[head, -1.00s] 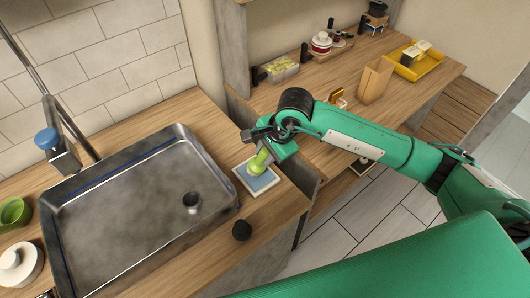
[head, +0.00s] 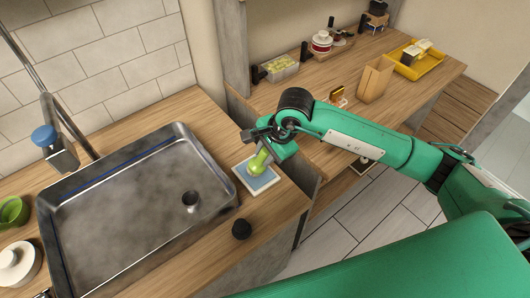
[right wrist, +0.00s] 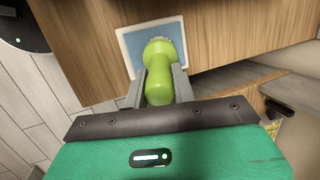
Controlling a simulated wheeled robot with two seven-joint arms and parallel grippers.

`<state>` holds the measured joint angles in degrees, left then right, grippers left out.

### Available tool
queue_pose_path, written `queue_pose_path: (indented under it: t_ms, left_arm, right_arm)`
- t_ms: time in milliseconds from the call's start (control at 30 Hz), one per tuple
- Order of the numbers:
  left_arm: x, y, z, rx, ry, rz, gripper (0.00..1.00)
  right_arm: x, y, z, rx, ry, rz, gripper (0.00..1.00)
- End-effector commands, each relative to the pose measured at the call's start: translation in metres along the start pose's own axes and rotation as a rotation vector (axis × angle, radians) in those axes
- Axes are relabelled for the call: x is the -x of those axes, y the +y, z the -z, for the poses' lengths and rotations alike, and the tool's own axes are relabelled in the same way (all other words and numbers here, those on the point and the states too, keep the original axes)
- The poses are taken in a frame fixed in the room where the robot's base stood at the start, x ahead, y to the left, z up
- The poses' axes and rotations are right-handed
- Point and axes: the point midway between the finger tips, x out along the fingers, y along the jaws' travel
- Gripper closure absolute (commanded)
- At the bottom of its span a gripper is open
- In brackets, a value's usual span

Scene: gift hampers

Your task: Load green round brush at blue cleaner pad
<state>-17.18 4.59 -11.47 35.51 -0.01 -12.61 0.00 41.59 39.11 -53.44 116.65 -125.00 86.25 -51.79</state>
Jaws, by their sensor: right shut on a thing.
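The green round brush (head: 259,162) is held by my right gripper (head: 262,146) over the blue cleaner pad (head: 262,181). The pad has a blue middle and a white border and lies on the wooden counter right of the sink. In the right wrist view, the brush (right wrist: 159,75) sits between the two fingers of my right gripper (right wrist: 163,82). Its bristle end is at or just above the pad (right wrist: 129,50); I cannot tell if they touch. My left gripper is not in view.
A metal sink (head: 130,215) with a tap fills the counter left of the pad. A second wooden counter at the back holds a paper bag (head: 375,80) and a yellow tray (head: 408,70).

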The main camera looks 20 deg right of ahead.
Motion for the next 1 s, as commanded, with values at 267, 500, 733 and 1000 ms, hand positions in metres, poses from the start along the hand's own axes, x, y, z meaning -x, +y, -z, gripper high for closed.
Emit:
queue_pose_path:
  t_ms: [267,500,733,1000]
  left_arm:
    - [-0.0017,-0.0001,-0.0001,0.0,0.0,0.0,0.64]
    - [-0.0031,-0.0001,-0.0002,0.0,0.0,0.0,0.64]
    - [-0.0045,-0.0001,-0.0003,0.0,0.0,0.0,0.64]
    - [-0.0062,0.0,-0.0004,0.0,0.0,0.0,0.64]
  right_arm:
    - [-0.0004,0.0001,0.0001,0.0,0.0,0.0,0.97]
    - [-0.0007,0.0003,0.0002,0.0,0.0,0.0,0.97]
    - [-0.001,0.0005,0.0003,0.0,0.0,-0.001,0.97]
    - [-0.0014,0.0008,0.0004,0.0,0.001,-0.001,0.97]
